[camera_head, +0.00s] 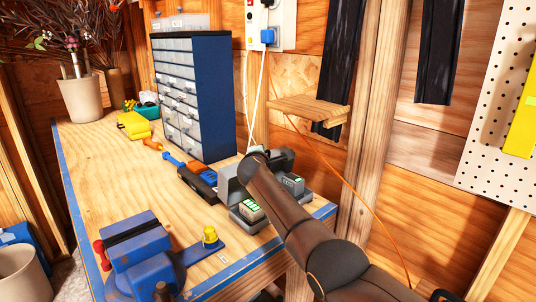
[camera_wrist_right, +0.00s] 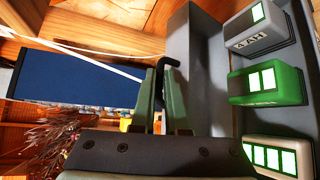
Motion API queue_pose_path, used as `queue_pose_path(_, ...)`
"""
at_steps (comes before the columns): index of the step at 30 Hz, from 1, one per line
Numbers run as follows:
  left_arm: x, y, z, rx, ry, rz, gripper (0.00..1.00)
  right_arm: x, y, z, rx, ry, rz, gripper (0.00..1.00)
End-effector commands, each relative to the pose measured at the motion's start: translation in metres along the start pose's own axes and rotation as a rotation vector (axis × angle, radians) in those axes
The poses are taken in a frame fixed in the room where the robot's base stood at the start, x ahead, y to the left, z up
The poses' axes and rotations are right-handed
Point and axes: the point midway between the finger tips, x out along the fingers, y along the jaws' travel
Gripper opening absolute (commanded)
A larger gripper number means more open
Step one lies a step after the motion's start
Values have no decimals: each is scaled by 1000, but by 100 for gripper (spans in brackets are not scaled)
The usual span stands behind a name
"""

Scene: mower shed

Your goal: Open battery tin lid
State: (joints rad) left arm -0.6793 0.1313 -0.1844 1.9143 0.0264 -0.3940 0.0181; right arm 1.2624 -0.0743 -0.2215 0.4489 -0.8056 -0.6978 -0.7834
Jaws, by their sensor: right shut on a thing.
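The grey battery tin (camera_head: 236,214) stands near the right edge of the workbench, partly hidden behind my right arm. Batteries with lit green bars show in it, so it is at least partly open. In the right wrist view, my right gripper (camera_wrist_right: 161,85) is shut on a thin dark hooked handle (camera_wrist_right: 171,64) beside the tin's grey lid (camera_wrist_right: 192,45). That view also shows a grey battery (camera_wrist_right: 258,38), a green battery (camera_wrist_right: 265,86) and a pale battery (camera_wrist_right: 270,152). How far the lid is tilted is hard to tell. My left gripper is not in view.
A blue drawer cabinet (camera_head: 207,98) stands behind the tin. A blue-handled tool (camera_head: 188,167) and a black case (camera_head: 197,181) lie left of it. A blue vise (camera_head: 142,255) is at the bench front. An orange cord (camera_head: 345,182) hangs at right. The bench's left middle is clear.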

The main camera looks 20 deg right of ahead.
Motion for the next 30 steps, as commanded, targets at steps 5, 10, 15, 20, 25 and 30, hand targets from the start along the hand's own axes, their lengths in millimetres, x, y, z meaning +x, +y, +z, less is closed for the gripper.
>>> queue_pose_path(5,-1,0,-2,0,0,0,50,-2,12,-2,-18,-3,5,0)
queue_pose_path(10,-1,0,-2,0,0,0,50,-2,13,-4,-23,-2,1,0)
queue_pose_path(15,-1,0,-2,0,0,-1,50,-3,14,-5,-24,0,2,0)
queue_pose_path(20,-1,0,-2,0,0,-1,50,-3,15,-6,-24,1,3,0)
queue_pose_path(25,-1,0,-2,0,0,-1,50,-3,15,-6,-24,1,3,20)
queue_pose_path(30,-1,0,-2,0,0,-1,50,-3,13,-7,-22,2,-1,37)
